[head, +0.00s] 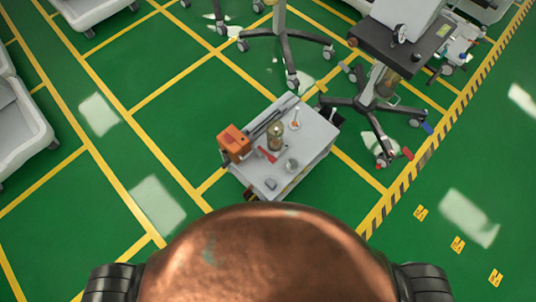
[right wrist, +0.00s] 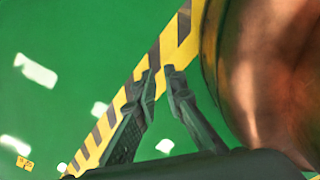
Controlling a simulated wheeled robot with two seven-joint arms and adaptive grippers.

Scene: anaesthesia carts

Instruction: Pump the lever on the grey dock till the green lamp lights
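The grey dock (head: 312,152) appears to be the grey-topped low cart in the middle of the head view, ahead of my copper-coloured body. On it are an orange block (head: 234,142), a brass-and-glass cylinder (head: 275,134), a red piece (head: 266,155) and a thin upright stick (head: 296,118). I cannot tell for sure which part is the lever, and no lit green lamp can be made out. My right gripper (right wrist: 160,72) shows in the right wrist view, empty above the floor, its fingertips a small gap apart. My left gripper is not in view.
A dark-topped cart (head: 400,42) on a wheeled star base (head: 362,103) stands behind and right of the dock. Another wheeled base (head: 285,40) stands behind it. White bins (head: 20,130) line the left edge. Green floor is clear on the near left and right.

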